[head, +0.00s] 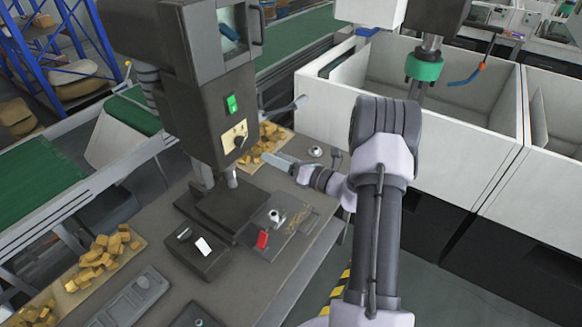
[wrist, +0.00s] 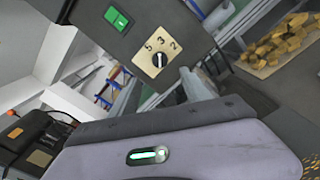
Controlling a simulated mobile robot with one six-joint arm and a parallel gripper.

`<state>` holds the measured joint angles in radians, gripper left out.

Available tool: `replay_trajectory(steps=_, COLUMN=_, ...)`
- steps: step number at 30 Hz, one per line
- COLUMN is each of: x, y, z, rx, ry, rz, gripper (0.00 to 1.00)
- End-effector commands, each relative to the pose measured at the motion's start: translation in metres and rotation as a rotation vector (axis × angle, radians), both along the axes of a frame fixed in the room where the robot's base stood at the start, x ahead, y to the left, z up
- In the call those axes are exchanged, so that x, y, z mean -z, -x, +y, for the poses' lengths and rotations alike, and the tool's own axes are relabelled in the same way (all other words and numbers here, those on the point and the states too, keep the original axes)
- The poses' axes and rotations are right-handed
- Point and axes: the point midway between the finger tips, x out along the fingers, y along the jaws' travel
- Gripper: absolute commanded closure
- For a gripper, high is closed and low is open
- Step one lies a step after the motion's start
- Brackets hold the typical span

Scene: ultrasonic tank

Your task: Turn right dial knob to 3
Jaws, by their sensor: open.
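The dial panel (wrist: 148,70) is a cream plate on the dark machine head, with the numbers 5, 3 and 2 visible in the wrist view. Its small dark round knob (wrist: 158,59) sits amid the numbers; where it points is too small to tell. In the head view the panel (head: 230,133) and knob (head: 239,142) are on the front of the machine. My gripper (head: 268,158) is open, to the right of and below the knob, apart from it.
A green switch (head: 231,104) is above the dial. The machine column stands on a bench (head: 160,275) with a black box (head: 195,250), a red item (head: 262,239) and trays of tan blocks (head: 105,255). White-walled tanks (head: 440,150) stand at the right.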

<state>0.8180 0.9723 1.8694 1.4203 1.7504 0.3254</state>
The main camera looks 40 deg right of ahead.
Motion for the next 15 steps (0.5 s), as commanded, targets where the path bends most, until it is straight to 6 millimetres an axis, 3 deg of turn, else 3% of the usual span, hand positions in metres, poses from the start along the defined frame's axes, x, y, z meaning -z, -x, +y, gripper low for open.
replay_trajectory(steps=3, x=0.002, y=0.03, z=-0.012, rx=0.003, ry=-0.001, rz=0.001, gripper=0.44)
replay_trajectory(steps=6, x=0.001, y=0.047, z=-0.018, rx=0.002, ry=-0.001, rz=0.001, gripper=0.44)
replay_trajectory(steps=15, x=0.0, y=0.059, z=-0.021, rx=-0.001, ry=0.0, rz=0.0, gripper=0.44)
